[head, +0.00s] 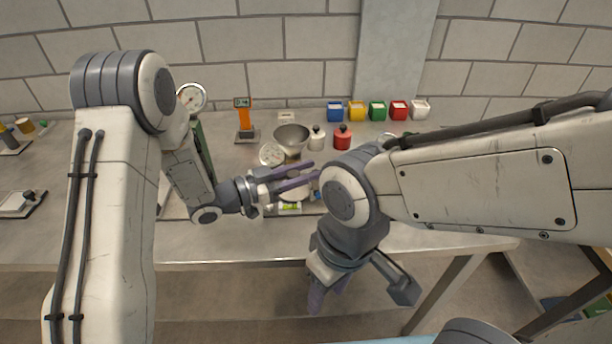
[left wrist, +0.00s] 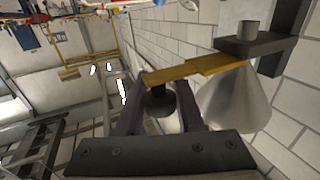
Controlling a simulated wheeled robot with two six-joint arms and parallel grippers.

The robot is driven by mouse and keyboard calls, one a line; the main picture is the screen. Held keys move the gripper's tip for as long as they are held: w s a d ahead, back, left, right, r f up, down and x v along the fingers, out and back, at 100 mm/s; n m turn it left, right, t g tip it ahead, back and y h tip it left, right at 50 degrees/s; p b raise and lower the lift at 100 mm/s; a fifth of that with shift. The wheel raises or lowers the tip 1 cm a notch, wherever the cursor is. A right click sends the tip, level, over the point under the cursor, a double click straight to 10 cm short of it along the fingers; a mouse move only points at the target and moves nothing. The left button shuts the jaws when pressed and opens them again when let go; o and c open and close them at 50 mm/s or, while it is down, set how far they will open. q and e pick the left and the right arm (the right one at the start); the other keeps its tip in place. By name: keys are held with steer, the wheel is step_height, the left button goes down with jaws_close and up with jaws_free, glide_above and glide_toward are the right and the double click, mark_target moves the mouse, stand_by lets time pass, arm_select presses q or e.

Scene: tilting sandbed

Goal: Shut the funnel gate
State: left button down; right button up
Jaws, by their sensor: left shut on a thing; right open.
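The funnel (head: 292,136) shows in the head view as a grey metal bowl shape on the bench, beyond my left gripper (head: 312,171). In the left wrist view the funnel (left wrist: 232,105) is a pale grey cone under a dark bracket. The gate (left wrist: 195,72) is a flat yellow-orange strip reaching from the funnel to a dark round knob (left wrist: 160,100). The knob sits between the purple fingers of my left gripper, which is shut on it. The gate is not clear in the head view. My right gripper (head: 321,292) is open, pointing down in front of the bench edge.
Blue, yellow, green, red and white bins (head: 377,110) line the back of the bench. A red jar (head: 342,137) and white bottle (head: 317,138) stand right of the funnel. An orange instrument (head: 243,118) and round dial (head: 191,97) stand left.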

arm_select(q)
steer(key=shift+w, duration=0.6)
steer(key=c, duration=0.5)
jaws_free()
steer(key=shift+c, duration=0.2)
steer(key=shift+s+a, duration=0.1)
steer(key=b+v, duration=0.2)
steer(key=v, duration=0.8)
steer(key=shift+a+b, duration=0.15)
steer(key=shift+b, duration=0.2)
